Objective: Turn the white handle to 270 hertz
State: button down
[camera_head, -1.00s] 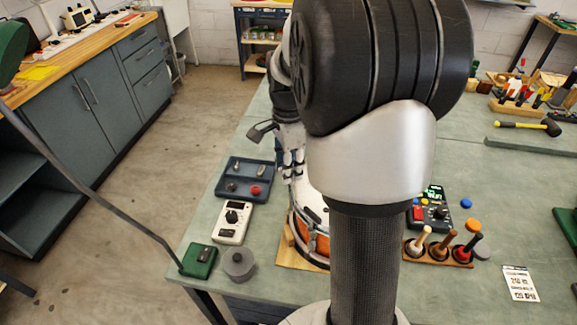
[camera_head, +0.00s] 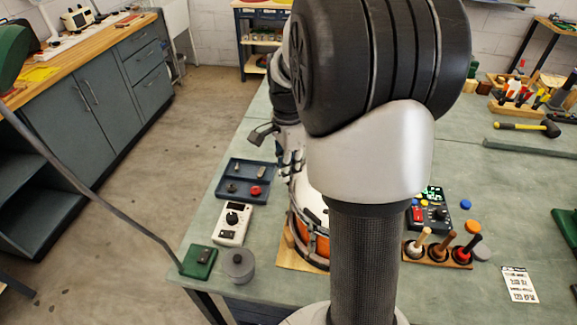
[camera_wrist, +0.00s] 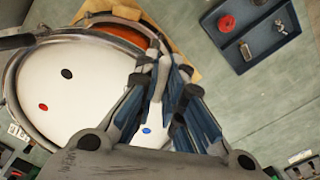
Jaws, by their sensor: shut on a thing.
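The drum, with its white head (camera_wrist: 75,92) and orange shell (camera_head: 312,243), stands on a wooden board. Black, red and blue dots mark its head. In the wrist view my gripper (camera_wrist: 165,80) is at the drum's rim, its fingers closed around a pale upright piece that looks like the white handle (camera_wrist: 160,72); the fingers cover most of it. In the head view my arm hides that spot. A dark meter (camera_head: 430,212) with a lit green display stands right of the drum; its reading is too small to tell.
A blue tray (camera_head: 232,192) with small parts, a white device (camera_head: 232,225), a green block (camera_head: 199,262) and a grey cylinder (camera_head: 239,266) lie left of the drum. A wooden rack (camera_head: 438,256) with white, brown and red-and-black handled tools stands right. A printed card (camera_head: 519,284) lies farther right.

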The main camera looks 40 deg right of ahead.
jog(key=n+p, duration=0.3)
jog(key=n, duration=0.1)
jog(key=shift+r, duration=0.15)
jog(key=n+p, duration=0.2)
jog(key=n, duration=0.3)
jog(key=shift+p, duration=0.4)
jog(key=shift+n, duration=0.4)
jog(key=c, duration=1.7)
grip_release()
notch_tip(320, 180, up, 12)
jog(key=shift+f, duration=0.1)
